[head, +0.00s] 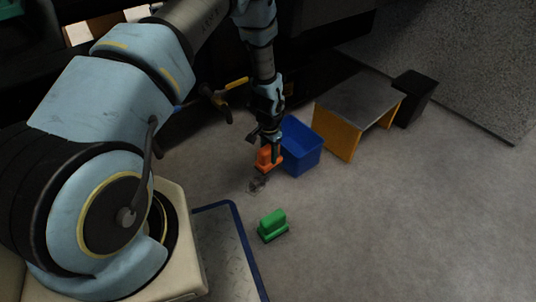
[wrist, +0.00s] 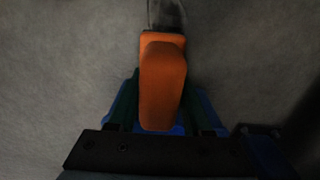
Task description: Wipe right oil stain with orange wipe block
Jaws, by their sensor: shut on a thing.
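The orange wipe block (head: 268,158) is held in my gripper (head: 268,143), just above or on the floor; I cannot tell whether it touches. In the wrist view the orange block (wrist: 163,82) sits between the two fingers of my gripper (wrist: 163,112), which is shut on it. A dark oil stain (head: 257,184) lies on the floor just below the block in the head view. In the wrist view a dark stain (wrist: 166,14) shows at the top, right beyond the block's far end, partly hidden by it.
A blue bin (head: 302,148) stands close to the right of my gripper. A green block (head: 272,225) rests on the floor nearer to me. A yellow-sided bench (head: 358,108) with a grey top and a black box (head: 413,97) stand farther right. Open floor lies to the right.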

